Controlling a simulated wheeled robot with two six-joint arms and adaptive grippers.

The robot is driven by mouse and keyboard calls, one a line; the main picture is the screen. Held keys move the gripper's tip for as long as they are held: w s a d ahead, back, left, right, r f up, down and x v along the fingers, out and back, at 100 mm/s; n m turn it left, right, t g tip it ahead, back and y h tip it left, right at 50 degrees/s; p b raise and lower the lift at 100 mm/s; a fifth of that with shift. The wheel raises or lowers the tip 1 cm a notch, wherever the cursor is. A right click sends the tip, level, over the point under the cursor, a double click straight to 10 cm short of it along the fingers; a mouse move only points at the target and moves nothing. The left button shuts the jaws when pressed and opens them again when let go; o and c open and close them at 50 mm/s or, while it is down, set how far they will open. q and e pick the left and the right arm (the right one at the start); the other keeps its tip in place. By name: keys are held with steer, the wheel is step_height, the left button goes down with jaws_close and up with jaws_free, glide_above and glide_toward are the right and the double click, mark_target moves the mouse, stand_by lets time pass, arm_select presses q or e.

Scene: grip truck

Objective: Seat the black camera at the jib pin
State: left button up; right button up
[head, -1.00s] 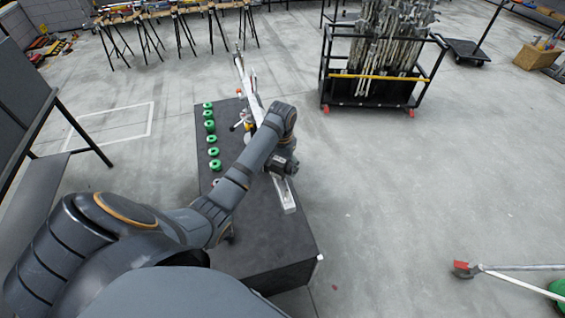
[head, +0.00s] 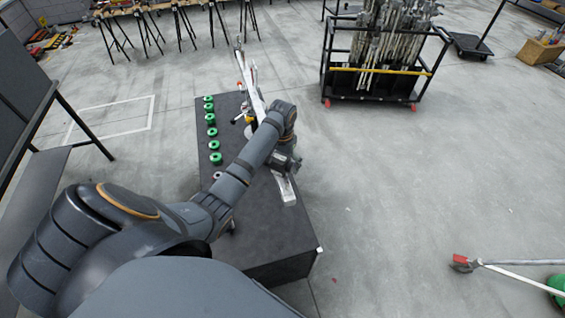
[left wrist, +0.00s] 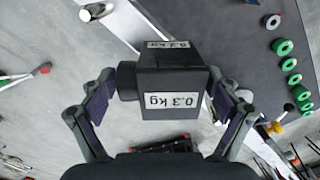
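The black camera (left wrist: 172,75), a dark box with a lens-like stub on its left and white "0.3 kg" labels, fills the middle of the left wrist view. My left gripper (left wrist: 165,85) has a finger on each side of it and is shut on it. In the head view my left gripper (head: 285,160) is over the near part of the jib, and the arm hides much of the camera. The jib (head: 285,190) is a pale metal beam along the dark box top; it also shows in the left wrist view (left wrist: 118,20). I cannot make out the pin for certain. My right gripper is not in view.
Several green discs (head: 214,145) line the left side of the dark box top (head: 262,225). A cart of metal stands (head: 375,75) is at the back right. A stand leg with a red tip (head: 462,260) lies at right. The floor between is clear.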

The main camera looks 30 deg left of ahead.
mark_target(283, 158)
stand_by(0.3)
arm_select(q)
steer(key=shift+r, duration=0.25)
step_height(283, 158, up, 7)
stand_by(0.8)
